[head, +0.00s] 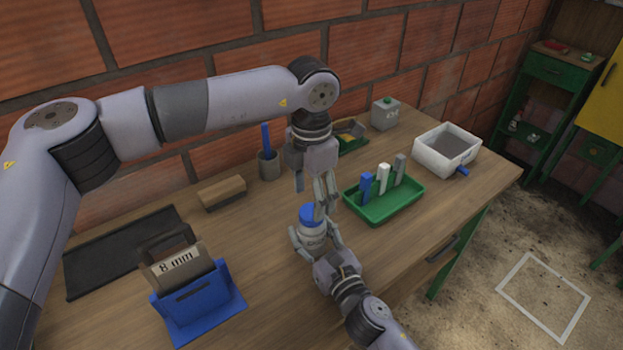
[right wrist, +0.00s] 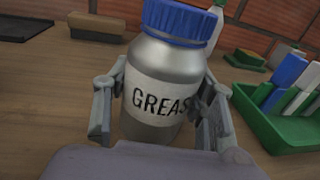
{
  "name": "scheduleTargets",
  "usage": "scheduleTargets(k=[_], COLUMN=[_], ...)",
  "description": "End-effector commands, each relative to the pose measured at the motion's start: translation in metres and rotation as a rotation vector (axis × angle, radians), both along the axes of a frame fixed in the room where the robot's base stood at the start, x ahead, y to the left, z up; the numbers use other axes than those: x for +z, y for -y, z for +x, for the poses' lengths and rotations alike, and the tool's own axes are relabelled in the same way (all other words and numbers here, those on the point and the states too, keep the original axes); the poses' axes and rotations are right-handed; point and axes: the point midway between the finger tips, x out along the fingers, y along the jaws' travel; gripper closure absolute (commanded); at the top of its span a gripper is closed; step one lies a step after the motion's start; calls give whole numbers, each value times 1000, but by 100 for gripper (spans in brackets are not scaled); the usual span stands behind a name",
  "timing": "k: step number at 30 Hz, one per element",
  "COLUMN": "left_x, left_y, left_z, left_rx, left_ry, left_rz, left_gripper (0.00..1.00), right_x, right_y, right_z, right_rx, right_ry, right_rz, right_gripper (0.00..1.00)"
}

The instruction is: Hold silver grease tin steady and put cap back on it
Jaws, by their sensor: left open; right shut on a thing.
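The silver grease tin (head: 313,241) stands upright on the bench, and its label shows in the right wrist view (right wrist: 150,100). The blue cap (head: 307,213) sits on top of the tin; in the right wrist view the cap (right wrist: 182,20) looks about level, but its upper edge is cut off. I cannot tell whether it is screwed tight. My right gripper (head: 315,244) is shut on the tin's body, one finger on each side. My left gripper (head: 315,198) is open and points down just above and behind the cap, with no object between its fingers.
A green tray (head: 385,209) with upright blue, white and grey pieces stands close on the right. A white bin (head: 447,155) is farther right. A blue holder (head: 200,300), a brush (head: 222,192) and a dark mat (head: 120,255) lie left.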

Motion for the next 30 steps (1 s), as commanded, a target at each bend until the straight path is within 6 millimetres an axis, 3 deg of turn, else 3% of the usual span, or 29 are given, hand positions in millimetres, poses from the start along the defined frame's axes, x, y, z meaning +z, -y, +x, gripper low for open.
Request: scheduleTargets(k=[3,9,19,30], left_x=[-18,-35,-37,-37], left_y=[0,0,0,0], left_z=[0,0,0,0], left_rx=[0,0,0,-1], left_ry=[-1,0,1,1], left_rz=[1,0,1,1], left_gripper=[43,43,43,67], right_x=[0,0,0,0], right_y=[0,0,0,0], right_z=[0,0,0,0], right_rx=[0,0,0,0], right_ry=[0,0,0,0], right_rz=[0,0,0,0], right_gripper=[100,100,100,100])
